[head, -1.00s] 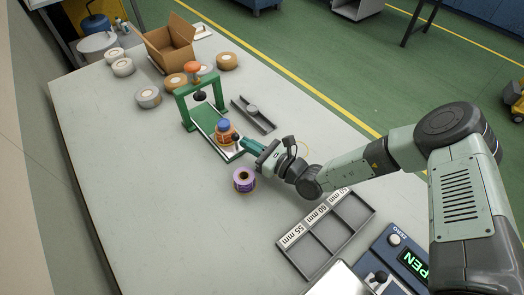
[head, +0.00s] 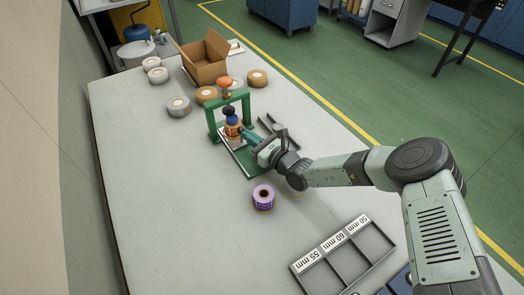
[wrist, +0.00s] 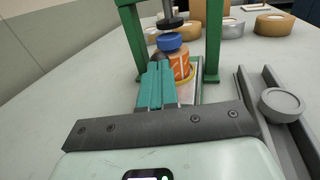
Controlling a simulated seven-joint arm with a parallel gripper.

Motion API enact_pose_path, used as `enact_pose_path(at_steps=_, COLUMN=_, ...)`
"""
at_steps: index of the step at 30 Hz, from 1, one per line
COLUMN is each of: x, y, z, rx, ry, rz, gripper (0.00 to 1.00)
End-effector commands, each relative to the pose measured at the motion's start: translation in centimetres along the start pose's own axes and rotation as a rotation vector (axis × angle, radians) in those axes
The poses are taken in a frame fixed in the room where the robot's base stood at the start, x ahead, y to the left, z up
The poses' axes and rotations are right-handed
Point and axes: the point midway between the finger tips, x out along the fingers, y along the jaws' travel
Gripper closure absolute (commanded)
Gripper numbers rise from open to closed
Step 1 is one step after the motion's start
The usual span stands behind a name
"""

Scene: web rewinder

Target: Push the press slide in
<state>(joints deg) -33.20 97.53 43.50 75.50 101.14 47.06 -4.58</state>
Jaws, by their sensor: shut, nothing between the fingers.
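The green press frame (head: 213,124) stands on the table, with its orange knob (head: 225,82) on top. Its slide (wrist: 190,98) carries an orange jar with a blue cap (head: 232,130). The jar stands upright at the frame, below or nearly below the black press pad (wrist: 172,23); the wrist view shows a gap between pad and cap. My gripper (head: 243,135) is shut and empty, with its teal fingers in front of the jar. In the wrist view the fingertips (wrist: 157,68) are against or just short of a dark knob (wrist: 158,58), which they partly hide.
A grey rail with a round knob (wrist: 281,103) lies right of the press. A purple roll (head: 263,197) stands nearer, and a sorting tray (head: 345,255) lies at front right. Several tape rolls and a cardboard box (head: 205,60) are behind. The table's left is clear.

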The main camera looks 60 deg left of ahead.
Motion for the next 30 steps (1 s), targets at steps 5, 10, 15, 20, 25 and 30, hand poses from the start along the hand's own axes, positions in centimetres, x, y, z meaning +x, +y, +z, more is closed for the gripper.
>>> enact_pose_path(at_steps=5, x=2.3, y=-0.6, z=0.0, rx=0.000, ry=0.000, rz=-0.002, gripper=1.00)
enact_pose_path(at_steps=10, x=2.8, y=-0.7, z=0.0, rx=0.001, ry=0.004, rz=-0.004, gripper=1.00)
enact_pose_path(at_steps=15, x=2.9, y=-0.7, z=0.2, rx=0.002, ry=0.001, rz=-0.005, gripper=1.00)
enact_pose_path(at_steps=20, x=2.7, y=-0.8, z=0.2, rx=0.001, ry=0.000, rz=-0.005, gripper=1.00)
enact_pose_path(at_steps=25, x=0.6, y=-0.9, z=0.2, rx=0.002, ry=-0.004, rz=-0.004, gripper=1.00)
enact_pose_path(at_steps=30, x=-3.5, y=-0.8, z=0.1, rx=0.003, ry=-0.008, rz=-0.001, gripper=1.00)
